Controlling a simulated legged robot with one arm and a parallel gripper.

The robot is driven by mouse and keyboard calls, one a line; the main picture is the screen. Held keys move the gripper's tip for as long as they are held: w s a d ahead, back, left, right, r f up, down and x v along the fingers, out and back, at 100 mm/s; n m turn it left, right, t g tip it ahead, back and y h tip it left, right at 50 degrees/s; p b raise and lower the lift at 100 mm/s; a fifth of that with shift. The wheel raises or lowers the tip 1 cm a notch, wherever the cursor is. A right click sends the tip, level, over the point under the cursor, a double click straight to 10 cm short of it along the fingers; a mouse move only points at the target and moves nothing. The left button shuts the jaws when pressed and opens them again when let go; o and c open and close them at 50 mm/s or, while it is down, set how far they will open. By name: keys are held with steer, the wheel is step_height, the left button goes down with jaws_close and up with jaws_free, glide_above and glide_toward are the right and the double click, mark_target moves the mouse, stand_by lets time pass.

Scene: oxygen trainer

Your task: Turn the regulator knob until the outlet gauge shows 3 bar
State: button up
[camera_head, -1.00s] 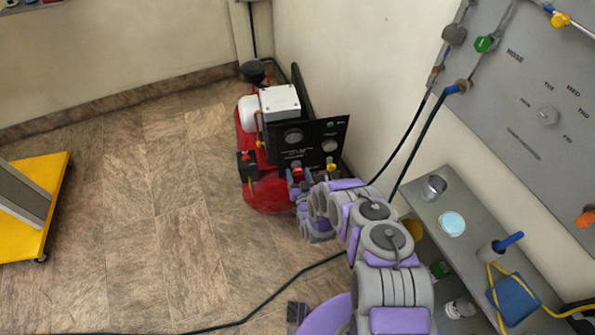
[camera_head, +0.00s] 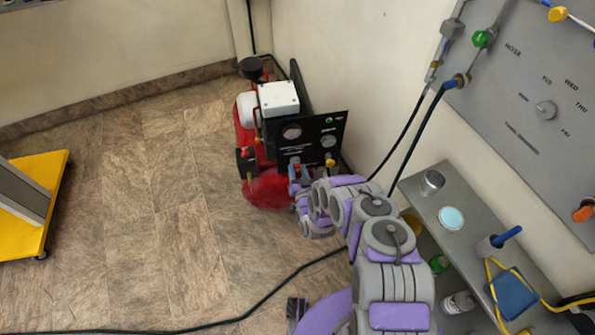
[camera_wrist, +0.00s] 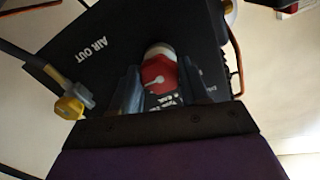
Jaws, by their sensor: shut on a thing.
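The red regulator knob (camera_wrist: 158,72) with a white pointer mark sits between the two fingers of my gripper (camera_wrist: 160,82) in the wrist view. My gripper is shut on it, with a finger on each side. In the head view my gripper (camera_head: 299,180) is at the lower front of the black panel (camera_head: 312,121) of a red compressor (camera_head: 268,190). Two gauges, one on the left (camera_head: 291,132) and one on the right (camera_head: 328,141), face out from this panel. Their needles are too small to read, and I cannot tell which is the outlet gauge.
A yellow fitting (camera_wrist: 70,107) is beside my gripper in the wrist view. A grey shelf (camera_head: 462,190) with cans and a blue-handled item stands right of my arm. A grey wall panel (camera_head: 505,105) hangs above it. A black cable (camera_head: 262,303) crosses the otherwise open floor.

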steer(key=shift+m, duration=0.5)
steer(key=o, duration=1.1)
steer(key=shift+c, duration=0.2)
